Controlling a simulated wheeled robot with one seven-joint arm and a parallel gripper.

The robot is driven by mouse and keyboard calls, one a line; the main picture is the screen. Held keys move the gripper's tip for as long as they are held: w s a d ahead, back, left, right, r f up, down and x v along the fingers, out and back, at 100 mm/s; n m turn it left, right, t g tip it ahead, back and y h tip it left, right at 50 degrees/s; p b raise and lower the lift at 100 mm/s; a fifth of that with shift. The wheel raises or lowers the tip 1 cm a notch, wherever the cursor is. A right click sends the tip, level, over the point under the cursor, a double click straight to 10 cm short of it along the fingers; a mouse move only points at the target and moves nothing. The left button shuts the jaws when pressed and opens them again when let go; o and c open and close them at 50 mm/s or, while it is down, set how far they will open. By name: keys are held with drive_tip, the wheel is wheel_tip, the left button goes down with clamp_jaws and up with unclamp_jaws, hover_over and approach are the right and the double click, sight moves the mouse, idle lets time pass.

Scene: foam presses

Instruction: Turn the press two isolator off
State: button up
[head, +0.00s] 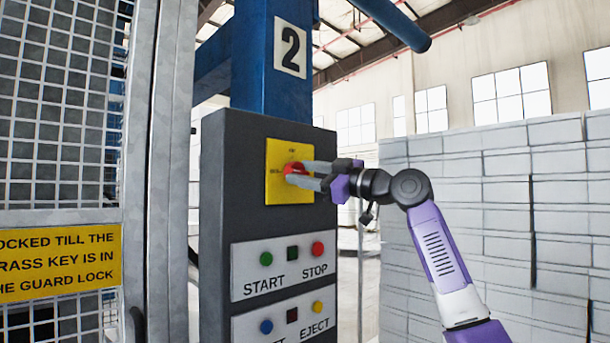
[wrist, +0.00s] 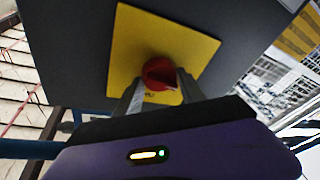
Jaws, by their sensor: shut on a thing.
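The press two isolator is a red rotary knob (head: 293,170) on a square yellow plate (head: 277,190), high on the dark grey control cabinet (head: 222,215). A blue post above it bears a white sign with the number 2 (head: 290,48). My gripper (head: 302,175) reaches in from the right, and its two fingers are shut on the red knob. In the wrist view the red knob (wrist: 158,72) sits between the fingertips, in front of the yellow plate (wrist: 190,45). The lettering on the plate is too small to read surely, and the fingers partly hide the knob.
Below the isolator is a START and STOP panel (head: 284,284), then a panel marked EJECT (head: 284,326). A mesh guard (head: 60,100) with a yellow notice (head: 60,263) stands at left. Stacked pale blocks (head: 490,220) fill the right, behind my arm.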

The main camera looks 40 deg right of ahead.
drive_tip(key=shift+f+n+g, duration=0.1)
drive_tip(key=shift+n+g, duration=0.2)
drive_tip(key=shift+n, duration=0.4)
drive_tip(key=o, duration=1.4)
drive_tip(key=shift+c, duration=0.2)
drive_tip(key=b+v, duration=0.2)
drive_tip(key=v, duration=0.5)
drive_tip(key=shift+s, duration=0.35)
drive_tip(key=shift+d+f, duration=0.1)
drive_tip(key=shift+d, duration=0.05)
